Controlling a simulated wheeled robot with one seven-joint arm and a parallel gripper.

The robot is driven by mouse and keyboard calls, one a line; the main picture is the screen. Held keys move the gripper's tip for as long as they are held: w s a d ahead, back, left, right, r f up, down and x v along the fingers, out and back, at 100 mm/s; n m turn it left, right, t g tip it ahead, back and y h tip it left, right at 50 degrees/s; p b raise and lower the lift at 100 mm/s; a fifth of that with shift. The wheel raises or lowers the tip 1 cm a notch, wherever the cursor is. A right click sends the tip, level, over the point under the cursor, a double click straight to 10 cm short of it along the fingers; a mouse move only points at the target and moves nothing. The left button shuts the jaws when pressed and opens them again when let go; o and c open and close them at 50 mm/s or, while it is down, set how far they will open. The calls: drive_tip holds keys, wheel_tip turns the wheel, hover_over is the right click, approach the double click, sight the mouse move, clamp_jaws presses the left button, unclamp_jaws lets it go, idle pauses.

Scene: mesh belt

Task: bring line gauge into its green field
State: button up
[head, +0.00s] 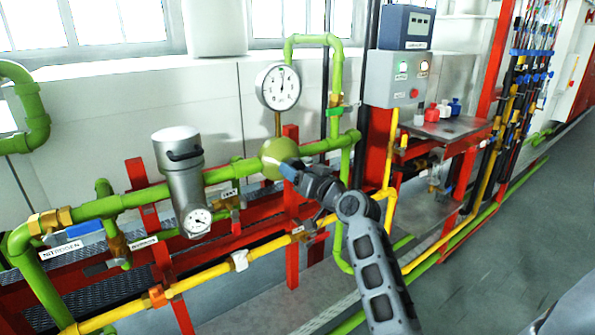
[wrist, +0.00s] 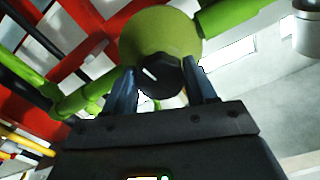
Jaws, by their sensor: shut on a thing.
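A green round valve body (head: 281,158) sits in the green pipe in the head view. In the wrist view the same body (wrist: 160,38) carries a dark knob (wrist: 158,80) with a white mark. My gripper (head: 292,172) is at the right side of the body; in the wrist view its fingers (wrist: 160,88) are shut on the knob from both sides. A large round gauge (head: 279,87) stands on a stem above the valve body. Its needle points about straight up; its coloured field is too small to make out surely. In the head view my gripper hides the knob.
A grey cylinder (head: 179,165) with a smaller gauge (head: 198,221) stands on the pipe to the left. A blue-handled valve (head: 85,228) is farther left. A control box (head: 396,79) with lit lamps is at the right. A yellow pipe (head: 205,274) runs below.

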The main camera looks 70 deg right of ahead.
idle(0.3)
drive_tip(key=o, duration=1)
drive_tip(key=shift+o, duration=0.2)
drive_tip(key=shift+s, duration=0.1)
drive_tip(key=b+v, duration=0.1)
drive_tip(key=v, duration=0.6)
drive_tip(key=shift+s+a, duration=0.2)
drive_tip(key=shift+s, duration=0.1)
drive_tip(key=shift+f, duration=0.1)
